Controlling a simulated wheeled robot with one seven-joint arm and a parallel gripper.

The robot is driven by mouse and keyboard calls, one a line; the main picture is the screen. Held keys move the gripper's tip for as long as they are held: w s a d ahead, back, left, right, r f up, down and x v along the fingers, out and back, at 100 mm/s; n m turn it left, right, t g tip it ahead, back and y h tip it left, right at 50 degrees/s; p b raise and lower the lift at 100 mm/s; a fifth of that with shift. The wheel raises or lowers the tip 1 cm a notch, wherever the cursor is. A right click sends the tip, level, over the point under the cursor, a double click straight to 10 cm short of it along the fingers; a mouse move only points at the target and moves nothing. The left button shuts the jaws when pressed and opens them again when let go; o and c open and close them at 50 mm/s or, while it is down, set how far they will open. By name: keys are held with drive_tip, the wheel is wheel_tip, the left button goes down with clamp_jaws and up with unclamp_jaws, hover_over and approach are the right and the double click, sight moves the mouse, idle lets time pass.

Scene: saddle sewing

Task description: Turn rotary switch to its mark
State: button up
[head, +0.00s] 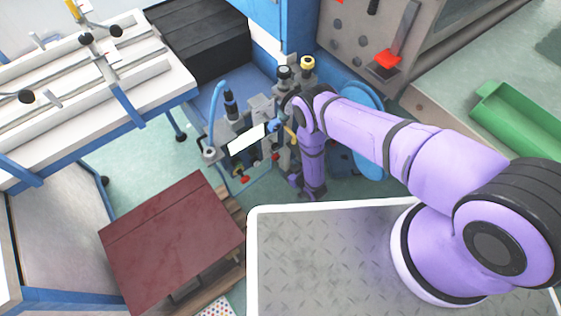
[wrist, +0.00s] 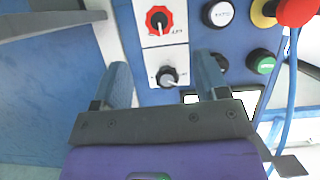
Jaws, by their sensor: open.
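In the wrist view, a black rotary switch (wrist: 167,76) sits on a white plate of a blue control panel, with a light pointer line that seems to point to the lower right. A second rotary switch with a red surround (wrist: 159,19) sits above it on another white plate. Small print beside both switches is too blurred to read. My gripper (wrist: 160,62) is open, its two blue fingers left and right of the black switch in the picture, with a gap on each side. In the head view the switches are not discernible, and my arm covers part of the machine.
To the right on the panel are a white button (wrist: 219,13), a green button (wrist: 261,61) and a red mushroom button (wrist: 297,10) on yellow. A blue cable runs down the right. In the head view, a dark red tabletop (head: 170,240) stands at the lower left.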

sight(277, 157)
drive_tip(key=w+a+f, duration=0.1)
drive_tip(key=w, duration=0.1)
drive_tip(key=w+a+f+m+y, duration=0.1)
drive_tip(key=w+a, duration=0.1)
drive_tip(key=w, duration=0.1)
drive_tip(key=w+a+f+m+g, duration=0.1)
drive_tip(key=w+a+f, duration=0.1)
drive_tip(key=w, duration=0.1)
drive_tip(key=shift+w+a, duration=0.15)
drive_tip(key=shift+a, duration=0.05)
idle(0.3)
drive_tip(key=shift+c, duration=0.5)
drive_tip(key=c, duration=0.8)
